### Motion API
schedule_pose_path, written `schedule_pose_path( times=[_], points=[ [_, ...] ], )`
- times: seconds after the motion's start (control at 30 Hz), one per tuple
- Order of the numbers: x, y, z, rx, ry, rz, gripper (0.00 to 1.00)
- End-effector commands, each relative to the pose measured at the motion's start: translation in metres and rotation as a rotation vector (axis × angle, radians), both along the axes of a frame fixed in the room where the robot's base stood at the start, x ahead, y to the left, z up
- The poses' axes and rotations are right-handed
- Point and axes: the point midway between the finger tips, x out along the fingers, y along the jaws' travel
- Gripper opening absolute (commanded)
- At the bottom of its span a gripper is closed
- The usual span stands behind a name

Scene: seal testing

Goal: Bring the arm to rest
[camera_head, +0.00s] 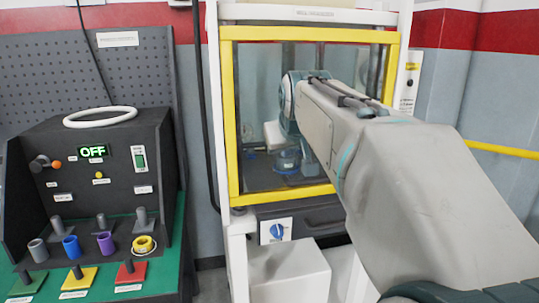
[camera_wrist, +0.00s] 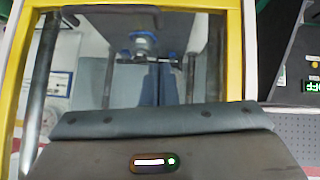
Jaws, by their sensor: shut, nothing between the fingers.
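My arm reaches from the lower right to the front of the yellow-framed cabinet (camera_head: 232,110) in the head view. My wrist end lies over its window, and the fingertips cannot be made out there. In the wrist view, which looks upside down, my gripper (camera_wrist: 158,70) shows as two dark blue fingers close together, with nothing seen between them. The gripper's grey body fills the bottom of that view. A blue and silver fixture (camera_wrist: 145,42) stands inside the cabinet beyond the fingers; its blue base also shows in the head view (camera_head: 287,160).
A dark console (camera_head: 80,185) at left reads OFF, with a white ring (camera_head: 100,116) on top. A white box (camera_head: 290,275) sits below the cabinet. A yellow rail (camera_head: 500,150) runs at right.

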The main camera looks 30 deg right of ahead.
Motion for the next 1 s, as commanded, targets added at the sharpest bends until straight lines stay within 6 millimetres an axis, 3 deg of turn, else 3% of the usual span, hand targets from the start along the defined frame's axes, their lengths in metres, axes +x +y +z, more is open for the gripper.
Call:
schedule_pose_path(
  times=[0.2,0.4,0.5,0.67,0.8,1.0],
  points=[
    [-0.017,0.007,0.019,-0.001,-0.003,0.000,0.00],
    [-0.021,0.010,0.022,0.002,0.001,0.003,0.00],
    [-0.023,0.021,0.015,0.022,0.028,0.017,0.00],
    [-0.042,0.069,-0.018,0.096,0.143,0.074,0.00],
    [-0.079,0.117,-0.060,0.163,0.285,0.125,0.00],
    [-0.138,0.161,-0.108,0.210,0.454,0.162,0.00]
  ],
)
